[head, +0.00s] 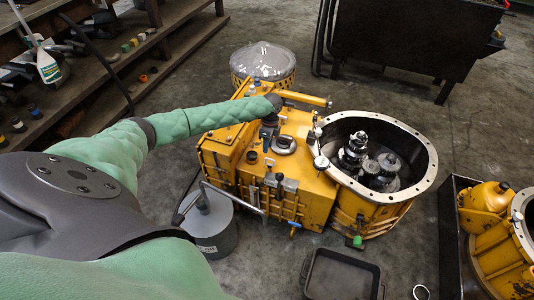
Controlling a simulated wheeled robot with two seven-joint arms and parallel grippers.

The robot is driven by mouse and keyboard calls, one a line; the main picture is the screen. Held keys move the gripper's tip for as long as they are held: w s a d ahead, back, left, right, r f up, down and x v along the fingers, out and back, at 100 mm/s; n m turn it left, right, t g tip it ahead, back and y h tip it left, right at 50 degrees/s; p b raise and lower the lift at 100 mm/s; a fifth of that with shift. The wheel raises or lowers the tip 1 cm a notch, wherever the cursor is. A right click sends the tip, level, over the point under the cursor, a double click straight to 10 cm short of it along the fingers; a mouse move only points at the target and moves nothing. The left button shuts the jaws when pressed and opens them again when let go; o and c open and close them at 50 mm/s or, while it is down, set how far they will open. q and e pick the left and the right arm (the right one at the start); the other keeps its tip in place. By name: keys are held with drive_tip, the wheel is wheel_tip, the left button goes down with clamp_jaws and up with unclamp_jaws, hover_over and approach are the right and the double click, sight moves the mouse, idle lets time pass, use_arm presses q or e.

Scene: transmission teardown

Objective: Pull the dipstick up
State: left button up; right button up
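The yellow transmission housing (318,190) stands on the floor in the middle of the head view. My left arm reaches over it from the left. My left gripper (269,132) points down at the top of the housing, and its fingers are too small and dark to tell open from shut. I cannot clearly pick out the dipstick; it may be hidden by the gripper. A grey lifting ring (285,145) is just right of the gripper. Dark caps (252,157) sit in front of it on the top plate. My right gripper is not in view.
An open housing end with gears (370,165) is at the right. A grey canister (211,232) with a bent spout stands at the front left, and a black tray (342,275) lies in front. Shelves (95,85) are at left; a dark bench (420,38) is behind.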

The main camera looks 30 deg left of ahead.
use_arm(q)
drive_tip(key=shift+s+d+f, duration=0.1)
drive_tip(key=shift+s+f, duration=0.15)
drive_tip(key=shift+f, duration=1)
drive_tip(key=shift+s+f, duration=0.2)
drive_tip(key=shift+f, duration=1.05)
clamp_jaws()
